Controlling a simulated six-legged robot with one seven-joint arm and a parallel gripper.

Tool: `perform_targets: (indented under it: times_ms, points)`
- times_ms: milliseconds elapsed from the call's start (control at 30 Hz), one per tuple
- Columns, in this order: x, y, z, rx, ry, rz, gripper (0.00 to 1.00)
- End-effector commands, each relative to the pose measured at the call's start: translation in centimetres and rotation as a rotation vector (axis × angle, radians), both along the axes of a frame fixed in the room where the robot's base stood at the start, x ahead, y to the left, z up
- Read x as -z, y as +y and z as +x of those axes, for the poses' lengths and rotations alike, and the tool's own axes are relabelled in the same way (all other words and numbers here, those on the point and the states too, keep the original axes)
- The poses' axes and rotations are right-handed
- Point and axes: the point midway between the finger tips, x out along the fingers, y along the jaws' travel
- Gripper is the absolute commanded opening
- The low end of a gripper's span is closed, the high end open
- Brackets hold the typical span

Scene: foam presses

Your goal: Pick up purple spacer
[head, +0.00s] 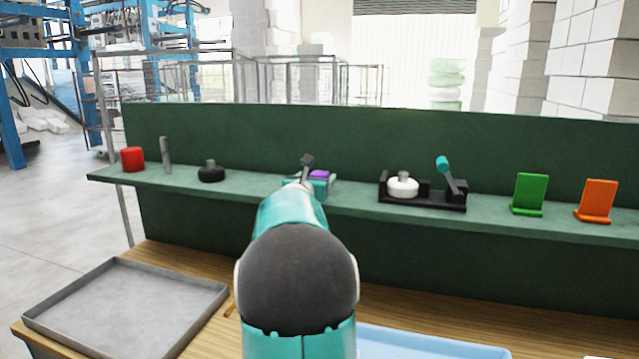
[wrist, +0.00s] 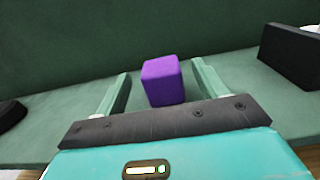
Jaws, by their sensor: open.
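The purple spacer (wrist: 163,82) is a small block standing on the green shelf. In the wrist view it lies between the two spread fingers of my gripper (wrist: 161,92), with a gap on each side. In the head view only part of the purple spacer (head: 320,174) shows behind my arm and gripper (head: 318,184). My gripper is open and holds nothing. The lower front of the spacer is partly hidden by my gripper's body in the wrist view.
A black lever fixture (head: 425,197), green stand (head: 529,194) and orange stand (head: 597,201) are right. The green back panel rises behind.

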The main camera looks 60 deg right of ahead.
Motion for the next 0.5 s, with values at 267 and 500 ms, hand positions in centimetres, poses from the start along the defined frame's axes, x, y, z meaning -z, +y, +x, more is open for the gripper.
perform_targets:
  times_ms: [267, 500]
  points:
    - [0.0, -3.4, 0.5, 0.001, -0.001, 0.001, 0.71]
    - [0.0, -3.5, 0.5, 0.001, 0.000, 0.001, 0.67]
